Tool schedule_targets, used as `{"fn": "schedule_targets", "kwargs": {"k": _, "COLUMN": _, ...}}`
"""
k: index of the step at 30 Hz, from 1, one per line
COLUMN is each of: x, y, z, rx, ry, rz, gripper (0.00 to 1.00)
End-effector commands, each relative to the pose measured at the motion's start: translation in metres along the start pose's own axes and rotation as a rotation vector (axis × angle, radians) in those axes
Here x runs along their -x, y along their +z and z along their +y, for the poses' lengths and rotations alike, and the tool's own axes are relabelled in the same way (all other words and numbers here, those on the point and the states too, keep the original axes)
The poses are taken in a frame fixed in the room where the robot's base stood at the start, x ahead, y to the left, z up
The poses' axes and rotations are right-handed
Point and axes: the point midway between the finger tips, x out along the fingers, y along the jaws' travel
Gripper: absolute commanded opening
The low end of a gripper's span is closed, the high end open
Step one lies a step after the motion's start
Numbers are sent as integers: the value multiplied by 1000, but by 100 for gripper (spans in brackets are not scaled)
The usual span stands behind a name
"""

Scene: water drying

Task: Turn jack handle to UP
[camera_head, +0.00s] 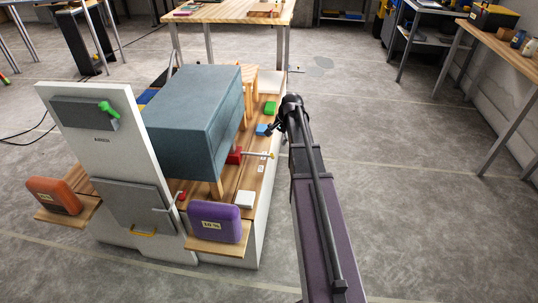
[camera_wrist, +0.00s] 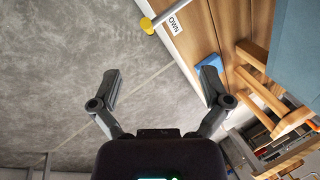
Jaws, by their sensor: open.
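The jack handle (camera_head: 256,154) is a pale grey bar with a yellow end. It sticks out to the right from a red block (camera_head: 234,156) at the edge of the wooden bench (camera_head: 226,196). In the wrist view the handle's yellow knob (camera_wrist: 147,26) is at the top, beside a white label (camera_wrist: 174,25) reading "OWN", its first letter apparently hidden by the bar. No UP label is readable. My gripper (camera_head: 291,104) is to the right of the bench, farther back than the handle. In the wrist view my gripper (camera_wrist: 161,88) is open and empty, with the knob beyond its fingers.
A large blue-grey box (camera_head: 190,120) stands on legs over the bench. A purple case (camera_head: 214,222) is at the front. Open floor (camera_head: 400,170) lies to the right.

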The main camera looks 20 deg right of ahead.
Motion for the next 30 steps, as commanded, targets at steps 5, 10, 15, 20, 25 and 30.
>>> {"fn": "schedule_targets", "kwargs": {"k": 5, "x": 1, "y": -3, "z": 3, "rx": -5, "ry": 0, "rz": 2, "gripper": 97}}
{"fn": "schedule_targets", "kwargs": {"k": 10, "x": -2, "y": -5, "z": 5, "rx": -7, "ry": 1, "rz": 3, "gripper": 97}}
{"fn": "schedule_targets", "kwargs": {"k": 15, "x": -9, "y": -6, "z": 6, "rx": -7, "ry": 1, "rz": 3, "gripper": 97}}
{"fn": "schedule_targets", "kwargs": {"k": 20, "x": -21, "y": -6, "z": 6, "rx": -8, "ry": 1, "rz": 3, "gripper": 97}}
{"fn": "schedule_targets", "kwargs": {"k": 25, "x": -35, "y": -6, "z": 7, "rx": -8, "ry": 1, "rz": 4, "gripper": 97}}
{"fn": "schedule_targets", "kwargs": {"k": 30, "x": -48, "y": -7, "z": 7, "rx": -9, "ry": 1, "rz": 4, "gripper": 97}}
